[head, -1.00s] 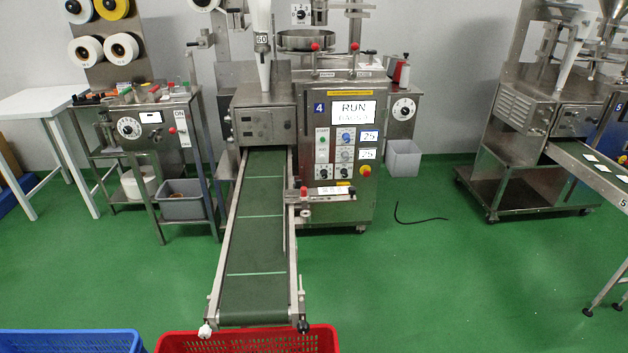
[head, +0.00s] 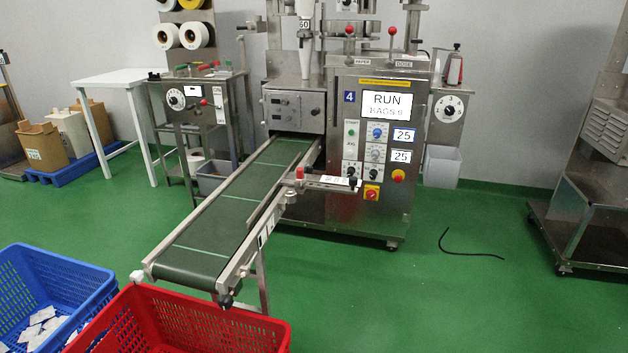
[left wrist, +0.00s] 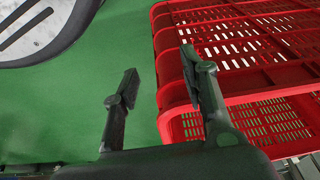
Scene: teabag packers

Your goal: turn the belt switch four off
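Machine four (head: 366,215) stands at the centre of the head view, with a blue "4" plate and a display (head: 389,105) reading RUN. The small labels are unreadable, so I cannot tell which control is the belt switch. Its green belt (head: 231,213) slopes toward me. My left gripper (left wrist: 160,62) is open and empty in the left wrist view, beside a red crate (left wrist: 165,128) and away from the panel. My right gripper is out of view.
The red crate (head: 262,334) sits below the belt's near end, with a blue crate (head: 97,296) of white packets to its left. A bracket with red and black knobs (head: 325,182) juts beside the belt. Green floor (head: 470,310) is open at the right, with a black cable (head: 470,252).

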